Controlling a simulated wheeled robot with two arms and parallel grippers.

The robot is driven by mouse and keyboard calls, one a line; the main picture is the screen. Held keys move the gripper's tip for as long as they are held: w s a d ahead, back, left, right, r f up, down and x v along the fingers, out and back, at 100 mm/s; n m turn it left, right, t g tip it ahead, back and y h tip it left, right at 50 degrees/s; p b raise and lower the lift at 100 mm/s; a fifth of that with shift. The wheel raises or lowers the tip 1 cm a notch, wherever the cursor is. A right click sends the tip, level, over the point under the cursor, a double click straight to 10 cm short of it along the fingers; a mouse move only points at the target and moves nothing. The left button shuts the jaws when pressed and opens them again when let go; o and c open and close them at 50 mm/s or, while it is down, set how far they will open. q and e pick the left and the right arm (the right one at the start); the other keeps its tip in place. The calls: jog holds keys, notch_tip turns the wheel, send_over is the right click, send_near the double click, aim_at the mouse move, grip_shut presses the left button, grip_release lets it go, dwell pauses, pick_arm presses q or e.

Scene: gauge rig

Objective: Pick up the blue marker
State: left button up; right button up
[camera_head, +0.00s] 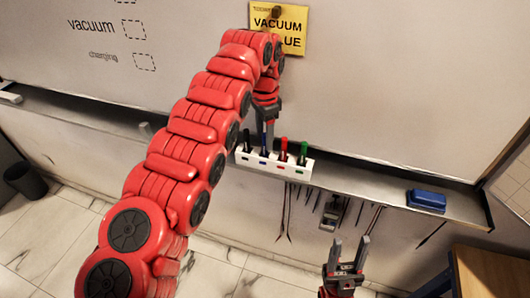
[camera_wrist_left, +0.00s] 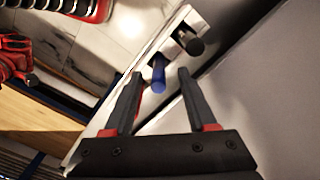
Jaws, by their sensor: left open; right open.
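The blue marker (camera_head: 264,147) stands upright in a white holder (camera_head: 299,175) on the whiteboard ledge. In the head view it is between a black marker (camera_head: 247,144) and a red marker (camera_head: 283,146), with a green marker (camera_head: 303,152) at the right end. My left gripper (camera_head: 266,122) is open just above the blue marker. In the left wrist view, the blue marker (camera_wrist_left: 158,75) shows between the two spread fingers, and the black marker (camera_wrist_left: 192,44) is just beyond. My right gripper (camera_head: 350,242) is open and empty, below the ledge.
A blue eraser (camera_head: 426,200) lies on the ledge (camera_head: 370,188) to the right. A yellow note (camera_head: 279,26) is on the whiteboard (camera_head: 400,80). Several tools hang below the ledge. A wooden table (camera_head: 490,275) is at lower right, a dark bin (camera_head: 27,180) at far left.

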aim_at(265, 151)
pick_arm(q)
jog(key=shift+s+d+f+p, duration=0.1)
jog(key=shift+f+p, duration=0.6)
jog(key=shift+f, duration=0.75)
jog(key=shift+c, duration=0.2)
grip_shut()
